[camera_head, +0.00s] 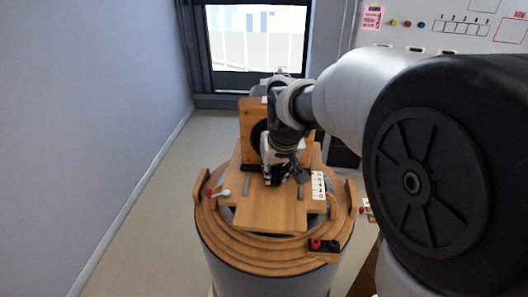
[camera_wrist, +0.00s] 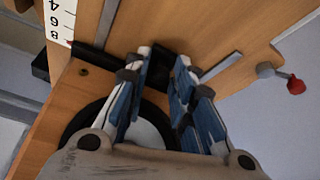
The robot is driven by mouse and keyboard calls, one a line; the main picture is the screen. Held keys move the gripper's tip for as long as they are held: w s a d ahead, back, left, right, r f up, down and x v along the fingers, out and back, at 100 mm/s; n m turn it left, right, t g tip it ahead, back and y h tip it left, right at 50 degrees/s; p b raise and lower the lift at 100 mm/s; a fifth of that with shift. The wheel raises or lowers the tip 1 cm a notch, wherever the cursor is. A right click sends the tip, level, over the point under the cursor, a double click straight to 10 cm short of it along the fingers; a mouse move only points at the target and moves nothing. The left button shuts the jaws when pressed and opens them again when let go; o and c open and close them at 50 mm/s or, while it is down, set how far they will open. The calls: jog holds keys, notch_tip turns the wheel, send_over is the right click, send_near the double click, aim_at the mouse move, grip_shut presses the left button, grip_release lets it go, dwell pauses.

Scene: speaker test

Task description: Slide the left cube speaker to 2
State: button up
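A wooden cube speaker (camera_head: 250,108) with a dark round cone stands at the back of a wooden platform (camera_head: 272,212), partly hidden behind my arm. In the wrist view its wooden face (camera_wrist: 62,98) and black ring (camera_wrist: 78,122) lie below and behind my fingers. My gripper (camera_head: 275,180) points down at the platform in front of the speaker. In the wrist view its blue-padded fingers (camera_wrist: 163,60) are apart, with a dark piece (camera_wrist: 160,70) between or just beyond the tips; contact is unclear. A white number scale (camera_head: 318,185) lies on the platform's right; it reads 8, 6, 4 (camera_wrist: 57,22).
A small lever with a red end (camera_head: 211,193) sits at the platform's left; it also shows in the wrist view (camera_wrist: 294,85). A black block with a red knob (camera_head: 318,245) sits at the front right. A whiteboard (camera_head: 440,40) stands behind. The platform's front is clear.

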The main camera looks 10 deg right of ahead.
grip_shut()
dwell(0.3)
jog(key=s, duration=0.2)
jog(key=s+a, duration=0.1)
jog(key=s, duration=0.1)
jog(key=s+a, duration=0.1)
jog(key=shift+s+b, duration=0.4)
jog(key=shift+o, duration=2.1)
grip_release()
